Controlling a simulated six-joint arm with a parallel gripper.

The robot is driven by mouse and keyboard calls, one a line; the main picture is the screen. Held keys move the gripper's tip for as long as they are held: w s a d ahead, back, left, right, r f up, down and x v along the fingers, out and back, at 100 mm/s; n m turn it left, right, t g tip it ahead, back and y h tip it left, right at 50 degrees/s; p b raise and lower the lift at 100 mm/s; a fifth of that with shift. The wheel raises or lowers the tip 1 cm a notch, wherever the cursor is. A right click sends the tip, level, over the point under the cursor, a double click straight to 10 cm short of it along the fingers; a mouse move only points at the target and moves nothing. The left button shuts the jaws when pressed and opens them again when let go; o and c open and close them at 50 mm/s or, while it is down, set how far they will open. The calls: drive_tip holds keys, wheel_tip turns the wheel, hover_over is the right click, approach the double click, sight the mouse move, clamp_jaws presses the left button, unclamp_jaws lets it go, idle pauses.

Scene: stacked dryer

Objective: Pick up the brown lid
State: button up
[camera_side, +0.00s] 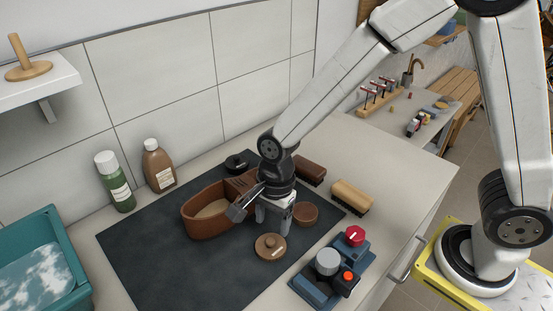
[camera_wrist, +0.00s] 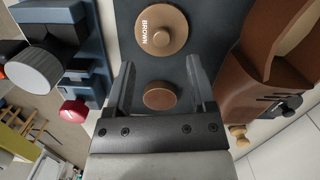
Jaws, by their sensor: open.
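The brown lid (camera_side: 270,246) is a round disc with a small knob. It lies on the dark mat just in front of my gripper (camera_side: 273,226). In the wrist view the lid (camera_wrist: 150,22) shows the word BROWN and sits beyond my gripper's fingertips (camera_wrist: 160,64). My gripper points down, open and empty, with its fingers spread. A small round brown tin (camera_side: 306,214) stands on the mat to the right of the gripper. In the wrist view the tin (camera_wrist: 160,96) appears between the fingers, below them; contact cannot be told.
A brown leather-like caddy (camera_side: 200,222) stands left of the gripper. A blue device with knobs (camera_side: 318,288) is at the front right. Brushes (camera_side: 352,196) lie behind right. Bottles (camera_side: 118,188) stand by the wall. The front left of the mat (camera_side: 160,270) is clear.

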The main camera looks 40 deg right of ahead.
sight(270, 240)
drive_tip(key=shift+f, duration=0.35)
drive_tip(key=shift+a+f, duration=0.15)
drive_tip(key=shift+f, duration=1.05)
drive_tip(key=shift+a+f, duration=0.15)
drive_tip(key=shift+f, duration=1.05)
clamp_jaws()
